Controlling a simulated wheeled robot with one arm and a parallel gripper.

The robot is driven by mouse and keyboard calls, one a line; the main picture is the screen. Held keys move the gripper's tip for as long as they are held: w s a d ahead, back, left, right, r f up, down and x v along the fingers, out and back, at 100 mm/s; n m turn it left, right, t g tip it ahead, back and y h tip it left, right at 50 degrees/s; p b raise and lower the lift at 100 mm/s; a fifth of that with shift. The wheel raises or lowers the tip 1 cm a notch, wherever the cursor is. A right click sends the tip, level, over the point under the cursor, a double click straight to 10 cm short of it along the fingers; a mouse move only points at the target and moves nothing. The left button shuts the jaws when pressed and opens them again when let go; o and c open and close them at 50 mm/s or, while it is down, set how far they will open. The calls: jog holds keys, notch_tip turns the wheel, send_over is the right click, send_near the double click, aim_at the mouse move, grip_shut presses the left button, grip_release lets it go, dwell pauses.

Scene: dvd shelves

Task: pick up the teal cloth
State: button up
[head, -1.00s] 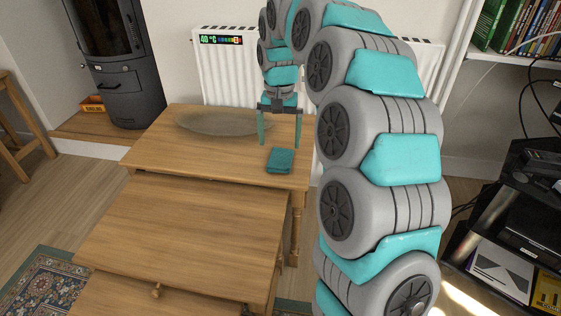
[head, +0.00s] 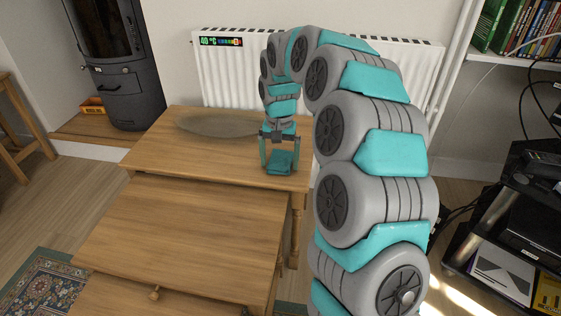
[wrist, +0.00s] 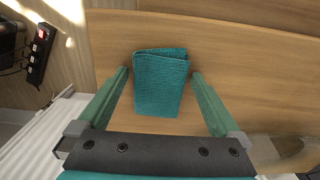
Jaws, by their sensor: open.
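The teal cloth (head: 280,162) is a small folded rectangle lying on the top wooden table (head: 214,157), near its right end. In the wrist view the cloth (wrist: 160,82) lies between the two green fingers, with a gap on each side. My gripper (head: 279,169) points down over the cloth, its fingers apart on either side of it. The gripper also shows in the wrist view (wrist: 158,75), open and empty. How far the fingertips are above the table top is hard to tell.
A shallow, dull dish (head: 215,125) sits at the back of the table. A lower table (head: 180,230) stands in front, with its top clear. A white radiator (head: 225,75) is behind. A black media stand (head: 510,230) is at the right.

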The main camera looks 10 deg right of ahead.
aim_at(280, 163)
jog(key=shift+c, duration=0.4)
jog(key=c, duration=1.2)
jog(key=shift+r, duration=0.15)
jog(key=shift+r, duration=1.75)
jog(key=shift+s+f, duration=0.1)
jog(key=shift+s, duration=0.3)
jog(key=s, duration=0.5)
jog(key=s+r, duration=0.1)
jog(key=s, duration=0.9)
jog(key=shift+s+d+r, duration=0.1)
jog(key=shift+r, duration=0.1)
